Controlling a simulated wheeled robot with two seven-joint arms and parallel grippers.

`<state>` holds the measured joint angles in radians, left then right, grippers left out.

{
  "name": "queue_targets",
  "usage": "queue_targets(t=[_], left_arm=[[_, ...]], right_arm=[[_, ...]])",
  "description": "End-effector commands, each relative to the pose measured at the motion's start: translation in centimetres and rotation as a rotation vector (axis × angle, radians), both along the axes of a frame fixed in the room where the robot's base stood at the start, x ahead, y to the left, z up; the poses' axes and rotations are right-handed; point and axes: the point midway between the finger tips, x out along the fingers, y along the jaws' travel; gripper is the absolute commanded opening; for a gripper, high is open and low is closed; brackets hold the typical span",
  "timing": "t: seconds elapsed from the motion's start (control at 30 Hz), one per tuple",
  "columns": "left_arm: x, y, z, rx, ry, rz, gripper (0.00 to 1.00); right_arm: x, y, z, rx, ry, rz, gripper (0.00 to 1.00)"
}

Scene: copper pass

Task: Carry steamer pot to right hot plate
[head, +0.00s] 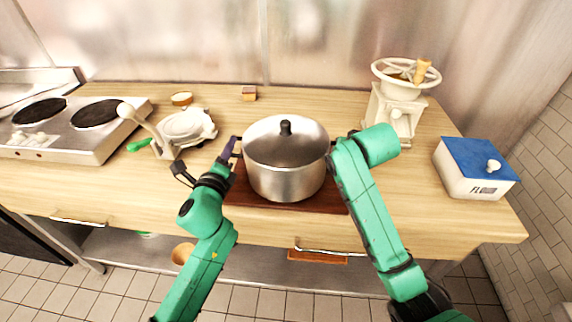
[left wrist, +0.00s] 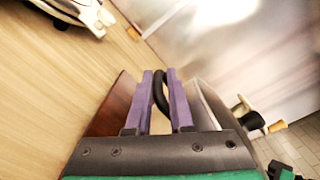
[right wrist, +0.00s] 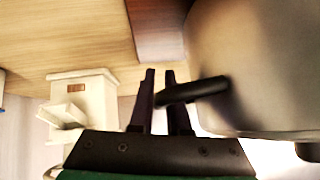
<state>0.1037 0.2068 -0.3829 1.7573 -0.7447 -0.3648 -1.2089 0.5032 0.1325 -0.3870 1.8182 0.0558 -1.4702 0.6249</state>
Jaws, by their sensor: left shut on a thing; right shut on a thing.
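The steamer pot (head: 287,180) is a silver metal pot with a lid and a black knob. It is upright over a dark red-brown board (head: 262,196) on the wooden counter; I cannot tell whether it touches the board. My left gripper (head: 232,152) is at the pot's left side. In the left wrist view its purple fingers (left wrist: 161,98) are shut on the black left handle (left wrist: 160,92). My right gripper (right wrist: 168,98) is shut on the black right handle (right wrist: 200,91); in the head view my arm hides it. The hot plate unit (head: 80,142) with two dark plates stands at the far left.
A scale-like white device (head: 188,127) stands between the hot plates and the pot. A cream grinder (head: 396,108) is behind right, and a blue-lidded flour box (head: 474,170) is at the right. A small jar (head: 181,99) and small block (head: 249,93) sit at the back.

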Motion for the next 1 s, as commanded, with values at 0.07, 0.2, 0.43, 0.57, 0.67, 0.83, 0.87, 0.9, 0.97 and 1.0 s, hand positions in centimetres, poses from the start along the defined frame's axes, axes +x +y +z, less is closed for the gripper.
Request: queue_targets(t=[0.07, 0.2, 0.43, 0.57, 0.67, 0.83, 0.87, 0.9, 0.97, 1.0], left_arm=[[0.1, 0.2, 2.2, 0.002, -0.007, 0.004, 0.00], [0.1, 0.2, 2.9, 0.002, -0.008, 0.004, 0.00], [0.1, 0.2, 2.7, 0.002, -0.011, 0.004, 0.00], [0.1, 0.2, 2.8, 0.002, -0.011, 0.004, 0.00], [0.1, 0.2, 2.8, 0.002, -0.012, 0.003, 0.00], [0.1, 0.2, 2.8, 0.002, -0.012, 0.003, 0.00], [0.1, 0.2, 2.8, 0.002, -0.012, 0.003, 0.00], [0.1, 0.2, 2.8, 0.002, -0.012, 0.003, 0.00], [0.1, 0.2, 2.8, 0.002, -0.013, 0.002, 0.00], [0.1, 0.2, 2.8, 0.002, -0.013, 0.002, 0.00]], right_arm=[[0.1, -0.2, 2.0, -0.002, -0.005, -0.005, 0.00], [0.1, -0.2, 2.6, -0.002, -0.004, -0.005, 0.00], [0.1, -0.2, 2.4, -0.002, -0.004, -0.004, 0.00], [0.1, -0.2, 2.4, -0.002, -0.004, -0.004, 0.00], [0.1, -0.2, 2.4, -0.002, -0.004, -0.004, 0.00], [0.1, -0.2, 2.4, -0.002, -0.004, -0.004, 0.00], [0.1, -0.2, 2.4, -0.002, -0.004, -0.004, 0.00], [0.1, -0.1, 2.4, -0.001, -0.004, -0.003, 0.00], [0.1, -0.1, 2.4, -0.001, -0.004, -0.003, 0.00], [0.1, -0.1, 2.4, -0.001, -0.004, -0.003, 0.00]])
